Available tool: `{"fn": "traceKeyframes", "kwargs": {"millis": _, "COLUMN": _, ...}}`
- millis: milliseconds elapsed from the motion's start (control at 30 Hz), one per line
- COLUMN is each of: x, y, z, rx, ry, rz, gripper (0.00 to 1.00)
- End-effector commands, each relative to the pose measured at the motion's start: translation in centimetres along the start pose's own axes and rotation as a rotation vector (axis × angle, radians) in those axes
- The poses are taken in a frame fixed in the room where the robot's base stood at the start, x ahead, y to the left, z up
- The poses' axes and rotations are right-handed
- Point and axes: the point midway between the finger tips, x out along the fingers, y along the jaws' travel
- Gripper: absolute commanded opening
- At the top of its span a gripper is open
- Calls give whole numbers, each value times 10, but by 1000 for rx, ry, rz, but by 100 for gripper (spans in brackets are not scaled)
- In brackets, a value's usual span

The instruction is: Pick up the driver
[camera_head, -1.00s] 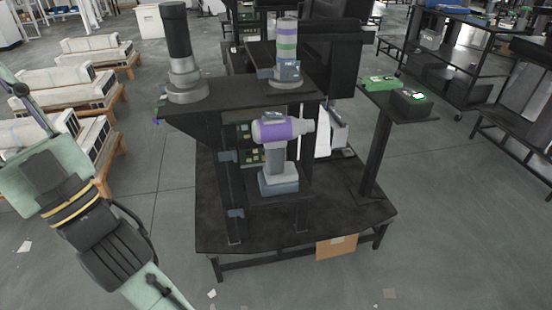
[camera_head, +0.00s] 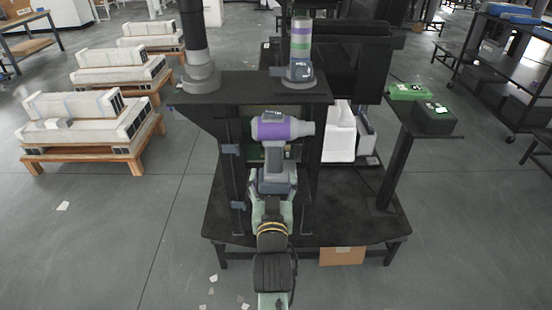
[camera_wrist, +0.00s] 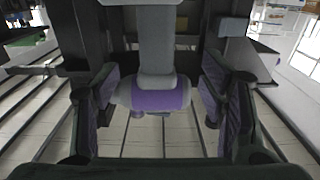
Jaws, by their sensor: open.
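The driver (camera_head: 285,128) is purple and grey and stands upright in the black stand, its purple body on top and its grey handle below. In the head view my gripper (camera_head: 272,197) is in front of the driver's dark base, partly overlapping it. In the wrist view the driver (camera_wrist: 158,98) appears upside down, between the two fingers of my gripper (camera_wrist: 160,88). The fingers are apart, with gaps on both sides of the driver. The base of the driver is partly hidden by my gripper in the head view.
A side shelf at right bears a green item (camera_head: 408,91) and a dark box (camera_head: 433,117).

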Motion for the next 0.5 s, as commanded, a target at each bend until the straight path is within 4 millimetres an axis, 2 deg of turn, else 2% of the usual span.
{"fn": "traceKeyframes", "kwargs": {"millis": 67, "x": 3, "y": 6, "z": 4, "rx": -2, "ry": -13, "rz": 12, "gripper": 65}}
{"fn": "traceKeyframes", "kwargs": {"millis": 333, "x": 44, "y": 6, "z": 4, "rx": -2, "ry": -13, "rz": 12, "gripper": 65}}
{"fn": "traceKeyframes", "kwargs": {"millis": 500, "x": 56, "y": 6, "z": 6, "rx": -2, "ry": -13, "rz": 11, "gripper": 65}}
